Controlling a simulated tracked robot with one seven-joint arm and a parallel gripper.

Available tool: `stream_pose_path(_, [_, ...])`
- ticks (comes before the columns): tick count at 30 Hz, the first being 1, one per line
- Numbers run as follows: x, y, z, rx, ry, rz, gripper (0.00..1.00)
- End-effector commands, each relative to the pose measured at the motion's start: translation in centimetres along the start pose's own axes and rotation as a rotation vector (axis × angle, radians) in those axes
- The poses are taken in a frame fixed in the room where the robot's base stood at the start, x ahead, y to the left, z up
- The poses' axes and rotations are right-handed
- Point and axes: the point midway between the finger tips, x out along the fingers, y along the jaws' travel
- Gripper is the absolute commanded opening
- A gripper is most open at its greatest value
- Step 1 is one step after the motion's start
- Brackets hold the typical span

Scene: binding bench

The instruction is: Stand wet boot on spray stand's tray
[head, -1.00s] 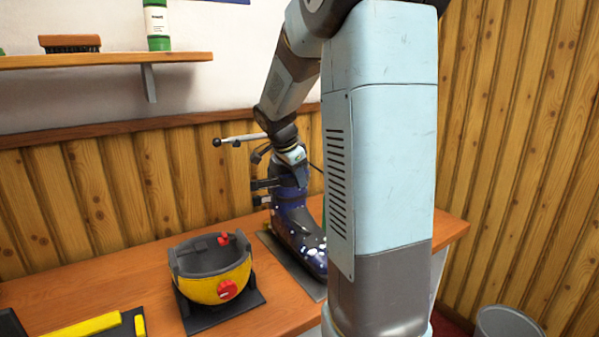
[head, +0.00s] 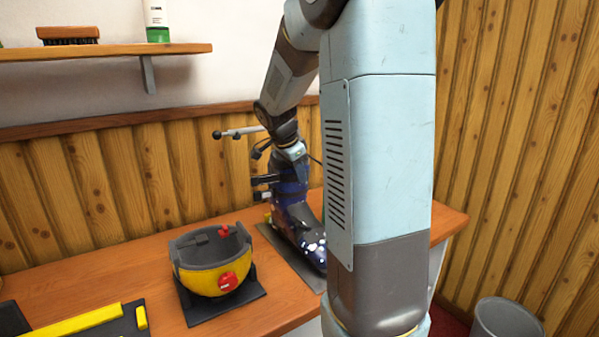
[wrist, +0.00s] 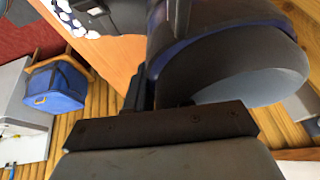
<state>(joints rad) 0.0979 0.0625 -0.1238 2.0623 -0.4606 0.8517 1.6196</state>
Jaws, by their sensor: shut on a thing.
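The wet boot (head: 290,205) is dark blue with pale drops over its foot. It stands about upright in the head view, toe toward the lower right. My gripper (head: 268,187) is shut on its upper shaft. In the wrist view the boot's dark cuff (wrist: 235,70) fills the upper right, close to the jaws. A flat grey tray (head: 272,240) lies on the bench under the boot. I cannot tell whether the sole touches it. The spray stand's thin rod (head: 240,132) shows behind my wrist.
A yellow and grey ski-binding-like bowl (head: 210,282) with red knobs sits on a black base left of the tray. Yellow bars (head: 78,328) lie at the front left. A shelf (head: 100,52) holds a brush and bottle. A grey bin (head: 505,318) stands on the floor right.

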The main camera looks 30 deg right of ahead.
Motion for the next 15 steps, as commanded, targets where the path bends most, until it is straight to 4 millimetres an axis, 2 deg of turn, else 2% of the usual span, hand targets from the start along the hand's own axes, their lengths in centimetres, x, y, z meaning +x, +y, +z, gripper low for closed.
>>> stream_pose_path(9, [0.19,-0.04,0.05,0.001,0.001,-0.003,0.00])
stream_pose_path(10, [0.20,-0.04,0.06,0.001,0.001,-0.003,0.23])
stream_pose_path(15, [0.22,-0.02,0.08,0.001,0.001,-0.002,0.39])
